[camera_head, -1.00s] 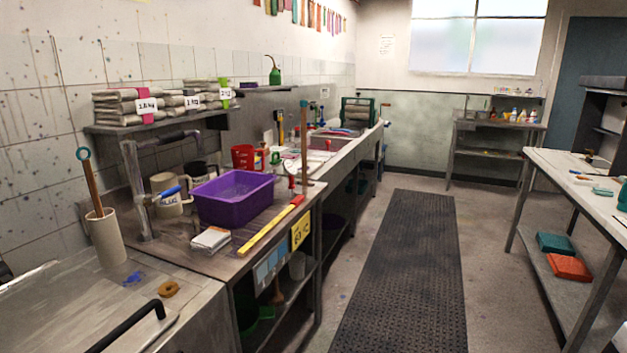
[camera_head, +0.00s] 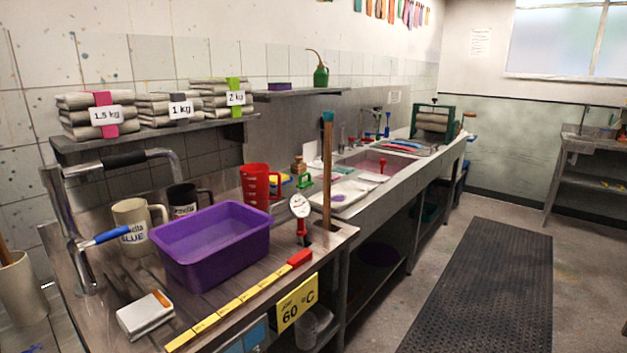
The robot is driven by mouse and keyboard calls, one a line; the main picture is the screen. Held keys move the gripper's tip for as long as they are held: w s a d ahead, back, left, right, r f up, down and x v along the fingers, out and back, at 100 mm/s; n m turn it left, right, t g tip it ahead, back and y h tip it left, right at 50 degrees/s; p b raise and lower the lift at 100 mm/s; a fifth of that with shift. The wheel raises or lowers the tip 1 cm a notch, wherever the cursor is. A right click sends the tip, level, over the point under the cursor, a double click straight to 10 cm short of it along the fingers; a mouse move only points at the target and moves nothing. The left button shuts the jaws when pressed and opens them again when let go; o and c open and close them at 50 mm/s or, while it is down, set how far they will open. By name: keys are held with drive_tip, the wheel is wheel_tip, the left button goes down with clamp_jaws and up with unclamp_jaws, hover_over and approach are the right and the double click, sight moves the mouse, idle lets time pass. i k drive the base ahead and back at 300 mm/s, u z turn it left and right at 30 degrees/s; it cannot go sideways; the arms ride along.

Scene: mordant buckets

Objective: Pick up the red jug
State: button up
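The red jug (camera_head: 256,187) stands upright on the counter, behind the right end of a purple tub (camera_head: 212,246). It has measuring marks on its side and a handle on its right. The tub hides part of the counter in front of it. A small dial thermometer with a white face (camera_head: 300,206) stands to the right of the jug, nearer the counter's front. My gripper is not in view.
Cream (camera_head: 135,228) and black (camera_head: 183,201) mugs stand left of the jug. A wooden stick (camera_head: 327,172) rises at right. A yellow ruler (camera_head: 237,302) lies along the front edge. The dark floor mat (camera_head: 487,290) is clear.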

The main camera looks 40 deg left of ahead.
sight(255, 178)
drive_tip(key=u, duration=0.05)
drive_tip(key=i, duration=1.85)
drive_tip(key=u, duration=0.65)
drive_tip(key=i, duration=0.9)
drive_tip(key=u, duration=1.7)
drive_tip(key=i, duration=0.85)
drive_tip(key=u, duration=0.7)
